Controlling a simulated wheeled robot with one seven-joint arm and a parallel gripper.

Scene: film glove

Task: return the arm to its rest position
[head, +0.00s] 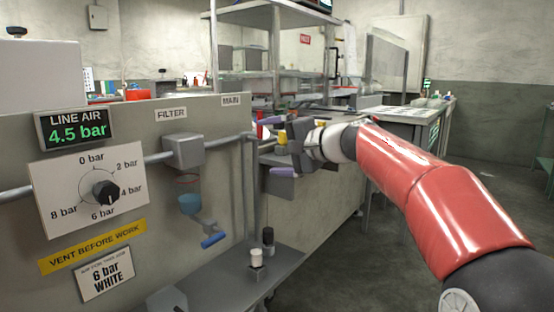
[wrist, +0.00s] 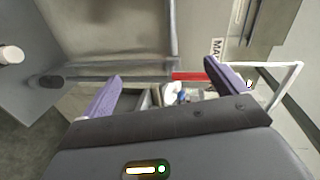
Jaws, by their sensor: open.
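My gripper (head: 284,146) is at the end of my red arm, right of the panel in the head view. Its two purple fingers are spread apart. In the wrist view my gripper (wrist: 172,88) is open, with nothing held between its fingers. A grey pipe and a red part (wrist: 190,76) show beyond the fingers; I cannot tell how far they are from the fingertips. My arm reaches from the lower right towards the middle of the head view.
A panel (head: 225,120) on the left carries a dial (head: 104,192), a "4.5 bar" display (head: 76,130), a filter (head: 185,150) and a blue-handled valve (head: 213,240). A low shelf (head: 235,285) holds a white-topped and a black piece. A bench (head: 400,115) stands behind my arm. Floor at right is clear.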

